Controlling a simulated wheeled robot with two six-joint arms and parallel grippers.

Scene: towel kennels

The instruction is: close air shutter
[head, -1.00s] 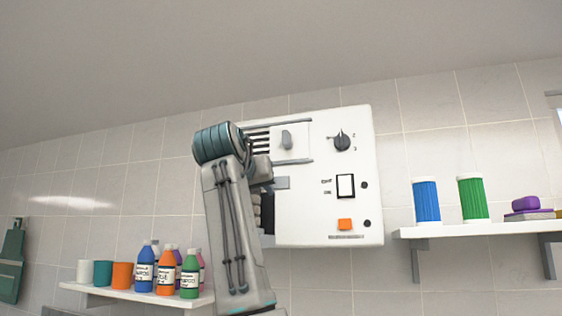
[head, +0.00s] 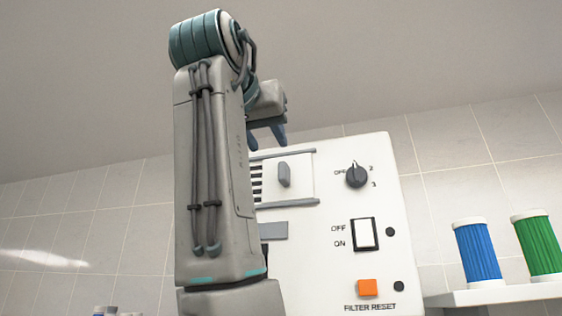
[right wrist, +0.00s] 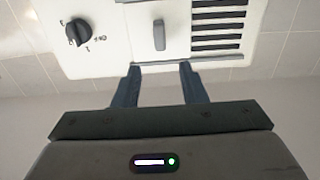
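The air shutter (head: 301,177) is a white sliding plate with a grey upright handle (head: 284,174), between two grey rails on the white wall panel (head: 325,215). Dark vent slots (head: 256,183) show uncovered to its left in the head view. The right wrist view shows the panel upside down, with the handle (right wrist: 159,35) and slots (right wrist: 218,22). My right gripper (head: 268,138) is above the panel's top edge, apart from the handle. Its two fingers (right wrist: 158,82) are spread and empty, with the handle beyond the gap between them. My left gripper is not in view.
The panel also has a dark rotary knob (head: 357,175), a white rocker switch (head: 364,233) and an orange button (head: 368,288). A blue canister (head: 477,254) and a green one (head: 541,246) stand on a shelf (head: 485,297) at right. My right arm hides the panel's left part.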

